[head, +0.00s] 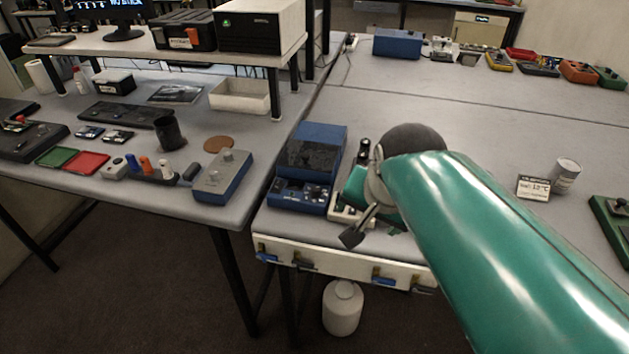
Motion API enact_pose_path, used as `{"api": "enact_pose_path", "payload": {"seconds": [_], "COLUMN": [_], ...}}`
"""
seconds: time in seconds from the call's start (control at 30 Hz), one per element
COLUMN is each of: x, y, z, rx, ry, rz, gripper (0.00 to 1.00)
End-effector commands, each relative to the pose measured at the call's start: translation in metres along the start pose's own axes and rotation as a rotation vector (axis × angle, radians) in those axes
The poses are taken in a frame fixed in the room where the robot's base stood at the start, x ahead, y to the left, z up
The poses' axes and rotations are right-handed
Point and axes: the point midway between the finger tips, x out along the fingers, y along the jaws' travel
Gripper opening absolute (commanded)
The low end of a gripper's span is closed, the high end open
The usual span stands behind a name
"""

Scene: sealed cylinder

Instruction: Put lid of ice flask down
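A white, round-shouldered vessel (342,308) stands upright on the dark floor below the bench's front edge. It may be the ice flask. Its narrow top looks pale, and I cannot tell whether a lid is on it. My gripper (354,234) is at the end of my green arm, above the bench's front edge and higher in the picture than the vessel. A small dark piece shows at its tip. I cannot tell whether this is a finger or something held. The fingers are too small and overlapped to read. I see no separate lid that I can name surely.
A blue instrument (308,167) stands on the bench left of my gripper. A small metal can (565,175) and a label card (532,187) stand at the right. A white tray (240,97) sits on the left bench. The bench's middle back is clear.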

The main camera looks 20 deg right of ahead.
Motion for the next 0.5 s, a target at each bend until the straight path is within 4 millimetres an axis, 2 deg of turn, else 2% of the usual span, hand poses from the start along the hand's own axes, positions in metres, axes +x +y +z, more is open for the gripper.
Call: {"api": "enact_pose_path", "payload": {"seconds": [0.03,0.1,0.2,0.3,0.5], "x": [-0.005,-0.009,-0.011,-0.012,-0.012], "y": [-0.007,-0.012,-0.015,-0.016,-0.015], "z": [0.019,0.039,0.058,0.067,0.068], "rx": [-0.173,-0.383,-0.597,-0.702,-0.723], "ry": [0.007,0.015,0.028,0.035,0.036], "rz": [-0.026,-0.051,-0.075,-0.086,-0.086], "gripper": [0.77,0.77,0.77,0.77,0.77]}}
